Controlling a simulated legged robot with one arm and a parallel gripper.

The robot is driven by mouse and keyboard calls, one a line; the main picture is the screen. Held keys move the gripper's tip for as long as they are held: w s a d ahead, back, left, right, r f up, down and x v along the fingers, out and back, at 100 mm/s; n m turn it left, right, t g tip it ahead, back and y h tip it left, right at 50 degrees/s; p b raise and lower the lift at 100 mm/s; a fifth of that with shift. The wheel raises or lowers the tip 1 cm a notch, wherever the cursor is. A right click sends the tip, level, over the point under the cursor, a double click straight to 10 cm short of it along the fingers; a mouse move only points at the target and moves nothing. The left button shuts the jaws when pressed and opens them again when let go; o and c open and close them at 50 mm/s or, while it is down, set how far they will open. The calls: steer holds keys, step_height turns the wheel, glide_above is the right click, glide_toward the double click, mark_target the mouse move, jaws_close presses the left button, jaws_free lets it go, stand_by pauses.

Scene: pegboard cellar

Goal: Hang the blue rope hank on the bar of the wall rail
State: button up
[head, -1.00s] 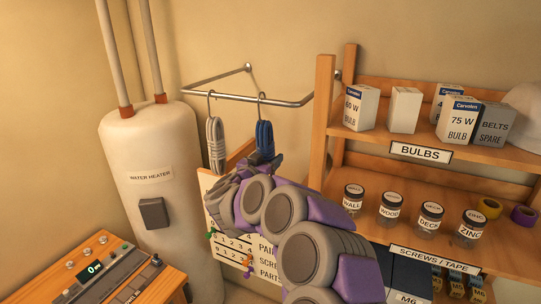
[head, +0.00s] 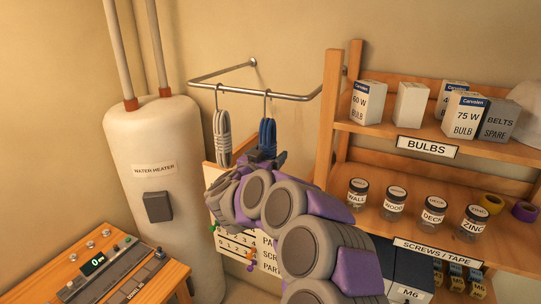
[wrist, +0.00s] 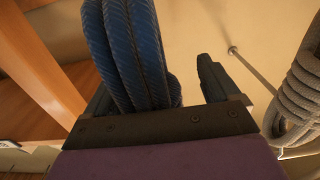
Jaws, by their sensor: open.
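The blue rope hank (head: 267,132) hangs by its hook from the metal bar of the wall rail (head: 290,97), right of a grey rope hank (head: 222,132) on the same bar. My gripper (head: 264,158) is at the lower end of the blue hank, and its dark fingers partly hide that end. In the wrist view the blue hank (wrist: 135,50) stands between the fingers of my gripper (wrist: 155,85). The right finger stands clear of the rope with a gap; the left finger is mostly hidden behind it. The jaws are open.
The grey hank (wrist: 296,95) is close to the right of my gripper in the wrist view. A wooden shelf (head: 332,110) with boxes and jars stands to the right. A white water heater (head: 150,135) stands to the left. A labelled board (head: 262,240) is behind my arm.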

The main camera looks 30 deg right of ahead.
steer(key=shift+a, duration=0.4)
steer(key=v, duration=1.6)
steer(key=shift+s+a+b, duration=0.25)
steer(key=shift+s+b, duration=0.1)
steer(key=shift+b, duration=0.1)
